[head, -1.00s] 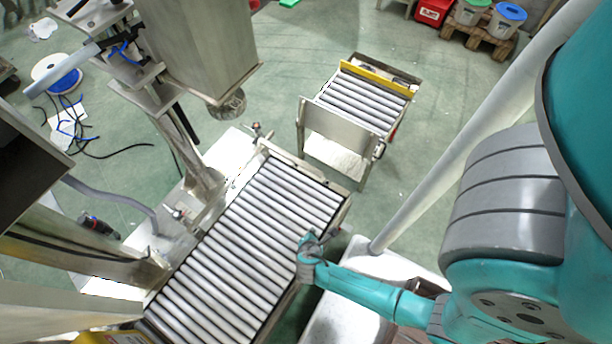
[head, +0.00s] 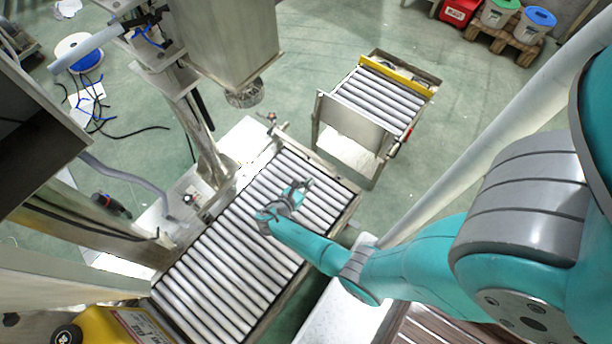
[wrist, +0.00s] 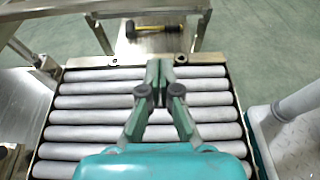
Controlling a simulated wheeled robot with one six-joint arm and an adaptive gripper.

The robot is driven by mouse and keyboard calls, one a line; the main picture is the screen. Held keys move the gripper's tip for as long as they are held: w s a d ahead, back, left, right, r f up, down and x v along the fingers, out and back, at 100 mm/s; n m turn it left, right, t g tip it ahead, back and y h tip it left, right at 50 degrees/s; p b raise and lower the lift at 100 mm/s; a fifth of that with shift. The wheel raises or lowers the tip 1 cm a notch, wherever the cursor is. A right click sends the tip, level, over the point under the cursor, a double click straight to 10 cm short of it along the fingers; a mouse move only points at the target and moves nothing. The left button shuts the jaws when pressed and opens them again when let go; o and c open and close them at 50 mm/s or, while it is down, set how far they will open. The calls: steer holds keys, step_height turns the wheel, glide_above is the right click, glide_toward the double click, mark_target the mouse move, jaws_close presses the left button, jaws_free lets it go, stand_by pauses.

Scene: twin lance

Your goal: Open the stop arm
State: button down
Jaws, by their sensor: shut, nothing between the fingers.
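A metal bar (head: 325,166) crosses the far end of the roller conveyor (head: 250,225); it looks like the stop arm, though I cannot tell for certain. In the head view a small red-tipped fitting (head: 271,120) stands by that corner. My gripper (head: 306,185) is over the far half of the rollers. In the wrist view my gripper (wrist: 164,72) is shut and empty, its tips overlapping the bar in the picture; contact cannot be told.
A separate roller cart (head: 380,100) with a yellow rail stands beyond the conveyor, across a gap. A mallet (wrist: 152,30) lies on its lower shelf. A steel column machine (head: 215,50) stands left of the conveyor. A pale pole (head: 470,150) rises at right.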

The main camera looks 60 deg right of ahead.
steer(key=d+r, duration=0.2)
steer(key=d, duration=0.4)
steer(key=shift+s, duration=0.2)
stand_by(0.4)
stand_by(0.4)
